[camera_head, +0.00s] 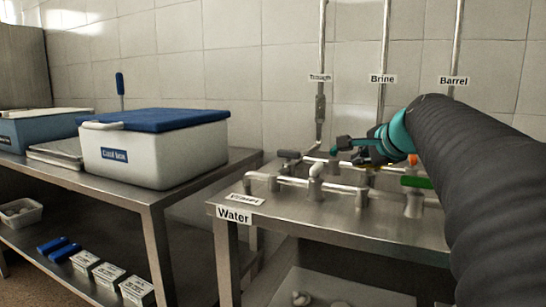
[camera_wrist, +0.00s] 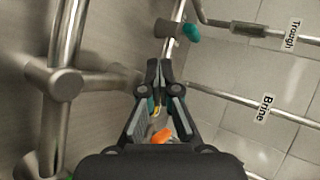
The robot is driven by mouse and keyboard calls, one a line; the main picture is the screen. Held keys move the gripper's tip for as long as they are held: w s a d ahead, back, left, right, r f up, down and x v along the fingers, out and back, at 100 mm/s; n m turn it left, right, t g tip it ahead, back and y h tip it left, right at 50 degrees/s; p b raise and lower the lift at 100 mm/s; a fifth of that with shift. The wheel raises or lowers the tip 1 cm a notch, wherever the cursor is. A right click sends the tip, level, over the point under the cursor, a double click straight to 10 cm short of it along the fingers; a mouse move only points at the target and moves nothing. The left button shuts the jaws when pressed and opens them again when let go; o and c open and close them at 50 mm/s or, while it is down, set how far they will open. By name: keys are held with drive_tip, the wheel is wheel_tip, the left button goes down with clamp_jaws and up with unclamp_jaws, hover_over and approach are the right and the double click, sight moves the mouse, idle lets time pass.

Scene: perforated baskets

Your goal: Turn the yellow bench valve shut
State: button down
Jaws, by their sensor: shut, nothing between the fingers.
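Steel pipework with several valves (camera_head: 320,185) runs along the top of the steel bench on the right. A small yellow patch (camera_wrist: 157,110) shows through the gap between my finger linkages in the wrist view. It may be part of the yellow valve, but most of it is hidden and its handle angle cannot be told. My gripper (camera_head: 345,144) is shut and empty, above the back of the pipework. Its fingertips meet in the wrist view (camera_wrist: 159,66). I cannot tell whether it touches a valve.
A green handle (camera_head: 416,182) sits below my arm. A teal handle (camera_wrist: 191,33) lies beyond my fingertips. A dark handle (camera_head: 289,154) is at left. Vertical pipes labelled Brine (camera_head: 382,78) and Barrel (camera_head: 453,80) rise behind. A cool box (camera_head: 150,155) stands on the left table.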

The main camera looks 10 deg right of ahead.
drive_tip(key=shift+d+f, duration=0.2)
drive_tip(key=shift+d, duration=0.1)
